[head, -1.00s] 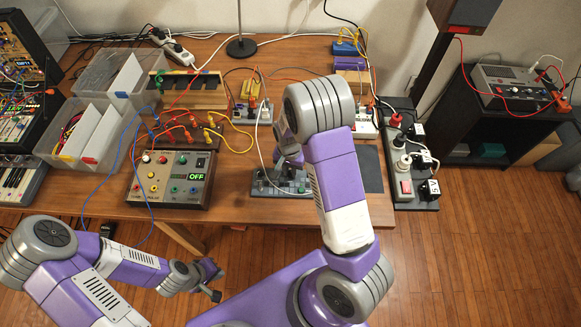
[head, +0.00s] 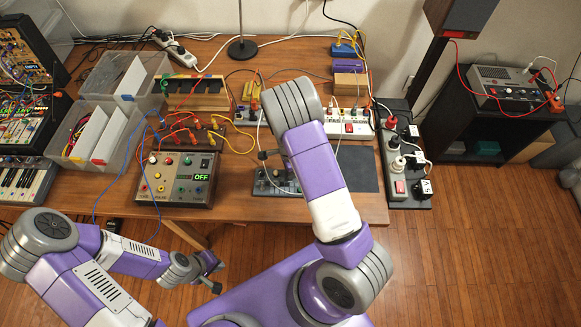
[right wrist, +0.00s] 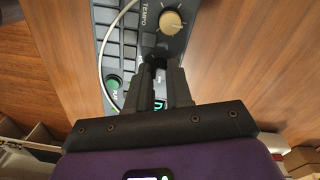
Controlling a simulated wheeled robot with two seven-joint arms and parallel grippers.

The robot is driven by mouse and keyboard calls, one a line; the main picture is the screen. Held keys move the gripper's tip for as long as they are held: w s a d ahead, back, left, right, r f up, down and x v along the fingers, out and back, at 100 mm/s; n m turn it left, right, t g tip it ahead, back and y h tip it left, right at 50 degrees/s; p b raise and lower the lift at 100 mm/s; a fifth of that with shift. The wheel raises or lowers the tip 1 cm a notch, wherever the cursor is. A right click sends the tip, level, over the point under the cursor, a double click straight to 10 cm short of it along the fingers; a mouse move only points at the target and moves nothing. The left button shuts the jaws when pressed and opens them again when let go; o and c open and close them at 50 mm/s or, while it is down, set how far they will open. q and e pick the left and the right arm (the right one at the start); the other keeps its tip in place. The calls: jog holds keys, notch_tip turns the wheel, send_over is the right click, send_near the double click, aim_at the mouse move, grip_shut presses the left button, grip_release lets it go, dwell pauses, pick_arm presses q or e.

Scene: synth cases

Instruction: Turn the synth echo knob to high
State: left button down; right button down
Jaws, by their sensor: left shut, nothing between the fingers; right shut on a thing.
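The synth (head: 266,187) is a small dark grey box with keys or pads at the table's front edge. My right arm hides much of it in the head view. In the right wrist view, the synth shows a cream TEMPO knob (right wrist: 172,22), a green button (right wrist: 113,82) and grey keys. My right gripper (right wrist: 160,88) is shut among these controls, below the TEMPO knob. It holds what I take for the echo knob, hidden between the fingers; no echo label or knob setting is readable. My left gripper (head: 212,274) is shut and empty, in front of the table.
A pale cable (right wrist: 104,50) crosses the synth's keys. A brown box with an OFF display (head: 175,180) and patch cables stands left of the synth. A dark mat (head: 356,168) lies at right, with a power strip (head: 405,165) beyond it.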

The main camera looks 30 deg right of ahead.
jog(key=m+p, duration=0.3)
jog(key=m, duration=0.2)
jog(key=shift+r+m, duration=0.15)
jog(key=shift+m, duration=0.15)
jog(key=m+p, duration=0.2)
jog(key=m, duration=0.2)
jog(key=shift+m, duration=0.4)
jog(key=c, duration=1)
grip_release()
notch_tip(320, 180, up, 7)
jog(key=shift+d+r+p, duration=0.1)
jog(key=shift+r+p, duration=0.05)
jog(key=shift+p, duration=0.85)
